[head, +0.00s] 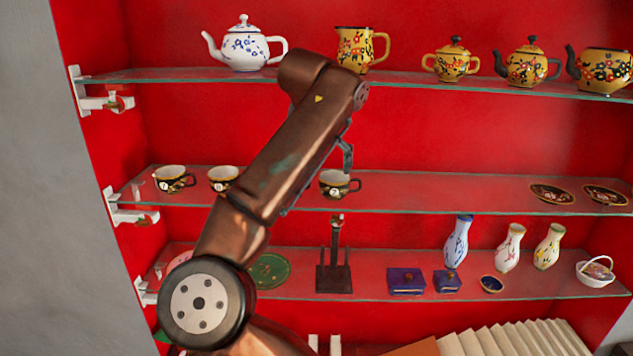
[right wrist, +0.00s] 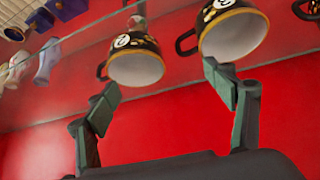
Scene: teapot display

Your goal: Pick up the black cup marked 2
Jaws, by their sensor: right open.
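A black cup (head: 339,184) with a round white mark stands at the right end of the cup row on the middle shelf. The mark looks like a 2, but is too small to read surely. My right gripper (head: 347,158) is mostly hidden behind its arm, with a finger showing by this cup. In the right wrist view, which is upside down, the open right gripper (right wrist: 163,85) has its fingers apart and empty. This cup (right wrist: 136,68) appears beyond the gap, left of centre, and another marked black cup (right wrist: 232,32) is beside it near the right finger. My left gripper is not visible.
Two more black cups (head: 172,179) (head: 222,178) stand farther left. My right arm covers part of the row. The middle shelf (head: 440,198) is clear rightward up to two saucers (head: 551,194). Teapots (head: 245,46) stand above; vases (head: 457,241) and a dark stand (head: 334,272) are below.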

